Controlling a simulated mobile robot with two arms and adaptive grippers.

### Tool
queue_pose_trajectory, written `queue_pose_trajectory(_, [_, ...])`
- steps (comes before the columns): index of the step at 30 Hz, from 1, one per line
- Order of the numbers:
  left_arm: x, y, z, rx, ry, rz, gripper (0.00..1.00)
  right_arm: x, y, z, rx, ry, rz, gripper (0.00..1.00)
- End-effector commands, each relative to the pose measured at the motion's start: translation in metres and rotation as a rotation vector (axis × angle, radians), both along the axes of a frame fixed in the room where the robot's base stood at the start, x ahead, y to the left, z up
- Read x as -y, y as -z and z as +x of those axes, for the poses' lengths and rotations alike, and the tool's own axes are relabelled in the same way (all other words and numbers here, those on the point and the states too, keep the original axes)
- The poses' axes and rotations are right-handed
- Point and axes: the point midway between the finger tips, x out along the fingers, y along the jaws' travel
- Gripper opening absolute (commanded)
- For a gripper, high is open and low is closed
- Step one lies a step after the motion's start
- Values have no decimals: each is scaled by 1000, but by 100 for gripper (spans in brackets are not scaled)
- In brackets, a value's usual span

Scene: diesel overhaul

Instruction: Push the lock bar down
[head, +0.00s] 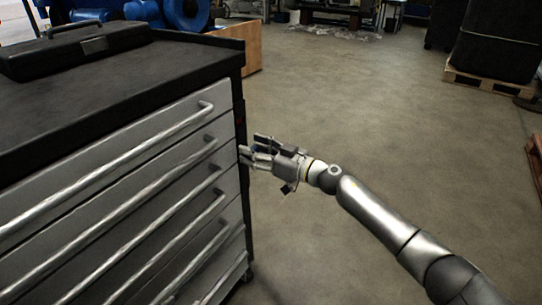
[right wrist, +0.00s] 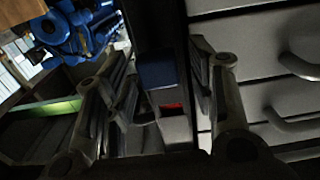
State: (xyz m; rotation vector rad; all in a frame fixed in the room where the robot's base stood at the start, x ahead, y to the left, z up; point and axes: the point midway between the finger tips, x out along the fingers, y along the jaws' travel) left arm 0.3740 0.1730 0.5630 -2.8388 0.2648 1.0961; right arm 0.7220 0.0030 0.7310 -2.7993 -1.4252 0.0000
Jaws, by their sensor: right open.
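The grey drawer cabinet (head: 120,150) with black top fills the left of the head view. My right gripper (head: 252,153) is at its right front corner, open, with its fingers toward the corner. In the right wrist view, my open fingers (right wrist: 165,75) stand either side of a dark upright strip on the corner. On this strip a blue block (right wrist: 157,74) sits above a small red patch (right wrist: 172,106) and a grey block (right wrist: 175,130). This looks like the lock bar; its full shape is hidden. I cannot tell whether a finger touches it. My left gripper is not in view.
Long drawer handles (head: 150,135) stick out from the cabinet front. A black case (head: 75,48) lies on top. A wooden crate (head: 242,42) and blue machinery (head: 185,14) stand behind. The floor to the right is clear up to a pallet (head: 490,82).

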Motion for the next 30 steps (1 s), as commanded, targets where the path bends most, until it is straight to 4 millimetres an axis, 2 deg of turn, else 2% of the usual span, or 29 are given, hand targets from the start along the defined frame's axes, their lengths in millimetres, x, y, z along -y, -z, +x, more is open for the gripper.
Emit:
queue_pose_trajectory(12, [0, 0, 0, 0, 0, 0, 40, 60, 2, -43, -2, 1, -4, 50])
queue_pose_trajectory(18, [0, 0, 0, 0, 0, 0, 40, 83, 2, -60, -2, 1, -3, 50])
queue_pose_trajectory(24, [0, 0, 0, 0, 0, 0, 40, 92, 1, -67, 0, 0, -2, 50])
queue_pose_trajectory(30, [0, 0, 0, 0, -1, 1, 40, 92, 1, -67, 0, 0, -2, 50])
